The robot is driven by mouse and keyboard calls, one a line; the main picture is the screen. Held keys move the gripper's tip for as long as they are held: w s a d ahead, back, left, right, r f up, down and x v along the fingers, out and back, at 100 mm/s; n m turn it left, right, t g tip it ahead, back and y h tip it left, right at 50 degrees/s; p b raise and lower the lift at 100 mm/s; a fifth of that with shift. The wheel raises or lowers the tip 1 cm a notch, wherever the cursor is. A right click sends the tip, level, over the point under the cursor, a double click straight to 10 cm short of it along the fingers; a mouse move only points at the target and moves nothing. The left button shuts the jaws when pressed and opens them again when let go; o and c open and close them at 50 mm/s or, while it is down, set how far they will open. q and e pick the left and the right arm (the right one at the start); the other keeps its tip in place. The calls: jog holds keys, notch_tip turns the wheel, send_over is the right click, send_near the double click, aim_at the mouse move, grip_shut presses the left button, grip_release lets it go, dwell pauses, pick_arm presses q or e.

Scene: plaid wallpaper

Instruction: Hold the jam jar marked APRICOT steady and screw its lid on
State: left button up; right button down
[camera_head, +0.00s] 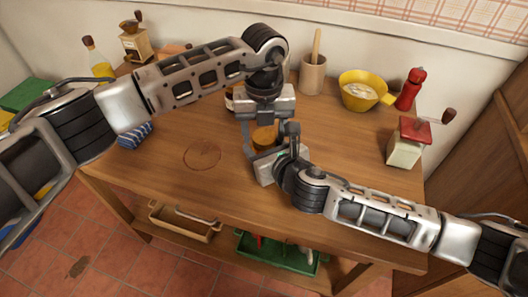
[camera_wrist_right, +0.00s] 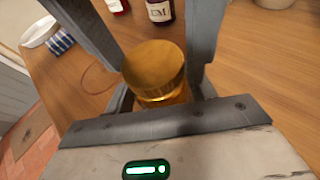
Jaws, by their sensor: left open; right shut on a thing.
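The jam jar (camera_head: 264,138) is amber with a gold lid and stands upright near the table's middle. In the right wrist view its round gold lid (camera_wrist_right: 153,66) sits on top of the jar, and it looks level. My right gripper (camera_head: 266,152) comes in from the right and is shut on the jar's body, low down. My left gripper (camera_head: 264,128) points down from above, open, with its fingers spread to either side of the lid. Any label on the jar is hidden, so I cannot read its marking.
A dark jar labelled "UM" (camera_wrist_right: 160,10) stands behind. A utensil crock (camera_head: 312,75), yellow bowl (camera_head: 360,103), red pepper mill (camera_head: 410,90) and red-topped grinder (camera_head: 404,152) stand right. A blue striped cloth (camera_head: 135,135) lies left. The ring-stained front left table (camera_head: 180,170) is clear.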

pick_arm(q)
jog(key=c, duration=0.8)
jog(key=m, duration=0.3)
jog(key=shift+m, duration=0.3)
jog(key=shift+c, duration=0.2)
jog(key=o, duration=1.1)
